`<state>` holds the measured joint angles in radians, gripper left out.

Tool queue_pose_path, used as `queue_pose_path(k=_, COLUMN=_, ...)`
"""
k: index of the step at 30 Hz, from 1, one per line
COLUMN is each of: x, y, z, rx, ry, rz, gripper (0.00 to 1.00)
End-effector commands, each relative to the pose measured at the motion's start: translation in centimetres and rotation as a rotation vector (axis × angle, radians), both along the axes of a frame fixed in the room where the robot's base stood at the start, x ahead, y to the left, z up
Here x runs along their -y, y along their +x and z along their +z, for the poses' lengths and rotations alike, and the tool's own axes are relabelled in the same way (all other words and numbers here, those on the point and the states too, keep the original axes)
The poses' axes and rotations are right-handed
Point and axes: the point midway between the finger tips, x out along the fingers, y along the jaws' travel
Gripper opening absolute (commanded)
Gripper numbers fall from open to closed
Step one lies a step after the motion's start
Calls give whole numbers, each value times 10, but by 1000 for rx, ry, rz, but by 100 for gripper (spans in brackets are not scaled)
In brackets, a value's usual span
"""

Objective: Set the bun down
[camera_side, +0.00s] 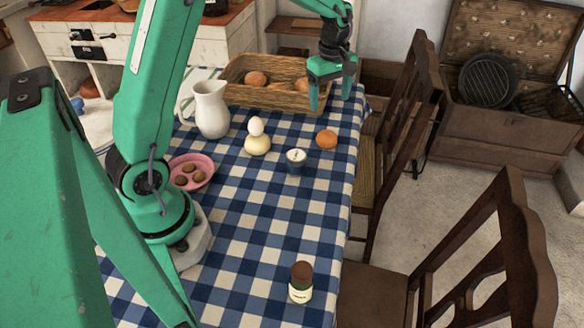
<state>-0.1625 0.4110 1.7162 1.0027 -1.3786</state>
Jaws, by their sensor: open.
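A round orange-brown thing that looks like a bun (326,139) rests on the checked tablecloth (245,235), right of the middle and touching nothing around it. My gripper (331,96) is open and empty, with its fingers pointing down. It is above and behind the bun in the picture, by the right end of the wicker basket (238,92). More brown buns lie in the basket, one at its left (256,78) and one partly hidden at its right (300,85).
A brown-capped jar (301,283) stands in front. Chairs line the table's right edge.

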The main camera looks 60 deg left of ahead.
Motion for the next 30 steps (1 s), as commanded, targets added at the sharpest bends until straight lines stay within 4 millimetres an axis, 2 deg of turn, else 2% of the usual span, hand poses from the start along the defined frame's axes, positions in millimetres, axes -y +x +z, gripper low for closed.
queue_pose_path(k=8, x=14, y=-26, z=38, rx=63, ry=17, rz=-196, gripper=76)
queue_pose_path(k=18, x=37, y=-83, z=90, rx=171, ry=75, rz=-566, gripper=76)
queue_pose_path(k=24, x=49, y=-120, z=110, rx=229, ry=126, rz=-786, gripper=76)
queue_pose_path(k=30, x=60, y=-158, z=120, rx=283, ry=189, rz=-1002, gripper=76)
